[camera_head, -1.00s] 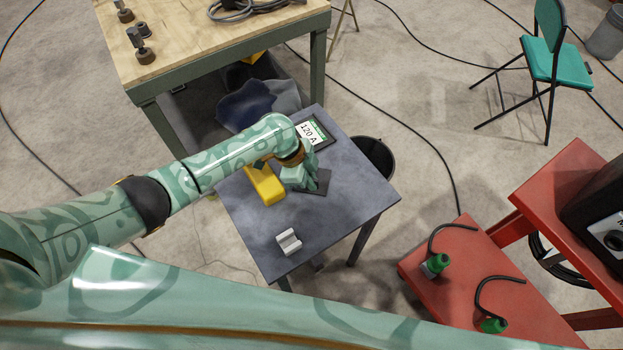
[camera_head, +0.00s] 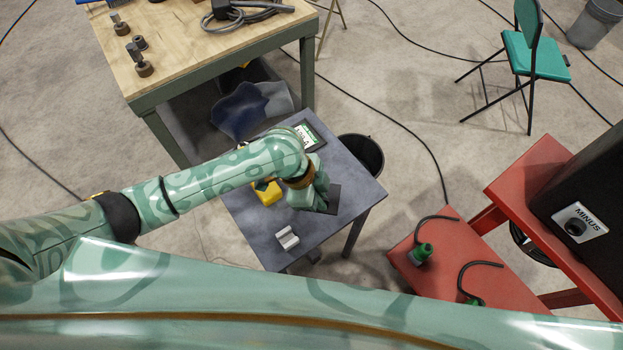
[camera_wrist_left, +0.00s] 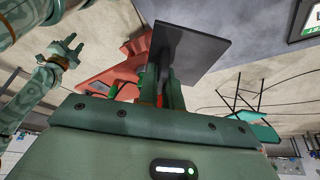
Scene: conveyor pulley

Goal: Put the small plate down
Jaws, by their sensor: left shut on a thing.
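The small plate (camera_head: 333,200) is a thin dark square over the right part of the small grey table (camera_head: 345,180). My left gripper (camera_head: 320,193) is shut on it. The left wrist view shows the plate (camera_wrist_left: 190,48) between the fingers (camera_wrist_left: 168,85), its flat face turned partly to the camera. I cannot tell whether the plate touches the table. My right gripper (camera_wrist_left: 68,50) shows at the upper left of the left wrist view, with fingers spread and empty. It is not visible in the head view.
A yellow object (camera_head: 267,193) and a light grey notched block (camera_head: 287,238) are on the grey table, with a display (camera_head: 306,137) at its back. A black bin (camera_head: 363,153) stands behind its right side. Red tables (camera_head: 440,260) are to the right, a wooden bench (camera_head: 190,50) behind.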

